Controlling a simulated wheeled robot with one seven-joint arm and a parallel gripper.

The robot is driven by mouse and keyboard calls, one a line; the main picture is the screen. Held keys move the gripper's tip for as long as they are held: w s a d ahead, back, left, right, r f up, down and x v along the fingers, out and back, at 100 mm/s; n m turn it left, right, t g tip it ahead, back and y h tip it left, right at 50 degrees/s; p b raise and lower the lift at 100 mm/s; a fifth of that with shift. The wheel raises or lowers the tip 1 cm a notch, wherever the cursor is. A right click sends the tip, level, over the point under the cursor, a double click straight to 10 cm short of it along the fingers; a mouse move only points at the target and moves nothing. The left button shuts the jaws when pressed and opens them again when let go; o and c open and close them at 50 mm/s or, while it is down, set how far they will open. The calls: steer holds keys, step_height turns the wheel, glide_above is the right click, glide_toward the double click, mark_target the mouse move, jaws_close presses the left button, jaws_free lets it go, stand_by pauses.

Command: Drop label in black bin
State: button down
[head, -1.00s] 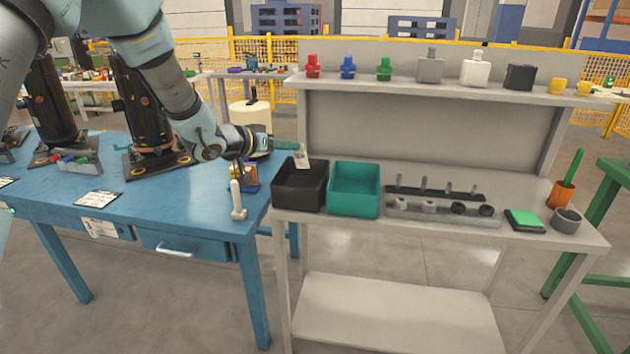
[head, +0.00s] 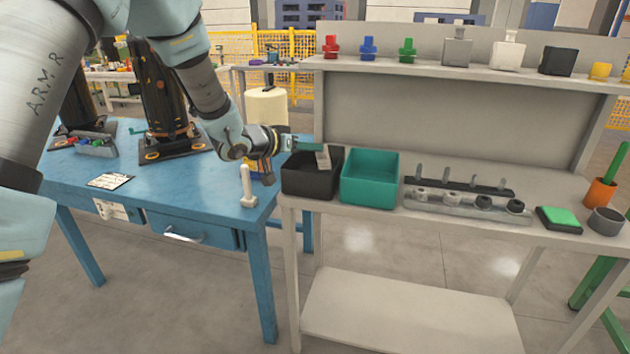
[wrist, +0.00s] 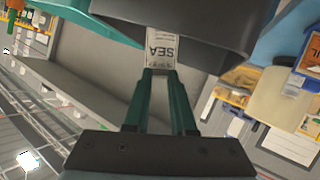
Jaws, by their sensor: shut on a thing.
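The label is a small pale tag (head: 323,158) printed "SEA"; it also shows in the wrist view (wrist: 160,50). My gripper (head: 318,146) has green fingers and is shut on the label's end. In the wrist view the fingertips (wrist: 160,74) pinch it. The black bin (head: 308,183) stands at the left end of the grey bench. The label hangs at the bin's upper right part in the head view; I cannot tell how far it is inside. In the wrist view the dark bin (wrist: 205,30) is right behind the label.
A teal bin (head: 369,190) stands right beside the black bin. A white upright handle (head: 247,188) is on the blue table (head: 160,197) at left. A rack with several pegs (head: 465,201) lies farther right. The shelf (head: 460,72) above holds colored parts.

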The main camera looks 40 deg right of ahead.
steer(key=c, duration=0.7)
jaws_free()
steer(key=b+v, duration=0.1)
steer(key=v, duration=1)
steer(key=shift+w, duration=0.1)
